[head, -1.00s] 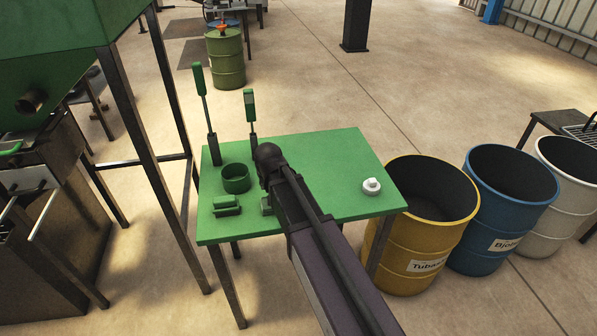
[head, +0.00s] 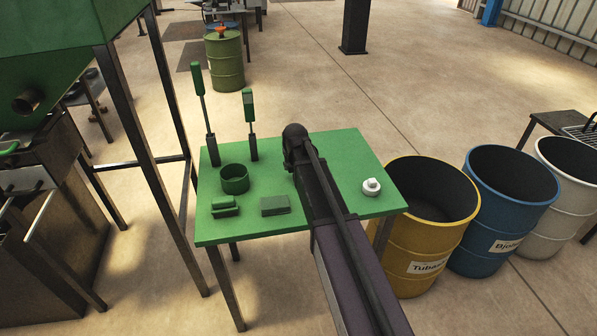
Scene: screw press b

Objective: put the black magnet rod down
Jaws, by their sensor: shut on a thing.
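My arm reaches over the green table, and the dark end of it with my gripper (head: 291,163) is above the table's middle, near the back edge. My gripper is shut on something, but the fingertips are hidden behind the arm. I cannot make out the black magnet rod in this view; what is held is hidden too. The green table (head: 345,158) has bare top to the right of the arm and at the front left.
Two upright green-handled levers (head: 251,125) stand at the back left. A green ring-shaped cup (head: 235,180), a small green part (head: 224,206) and a flat green block (head: 275,206) sit left. A white knob (head: 371,187) sits right. A yellow barrel (head: 420,240) stands beside the table.

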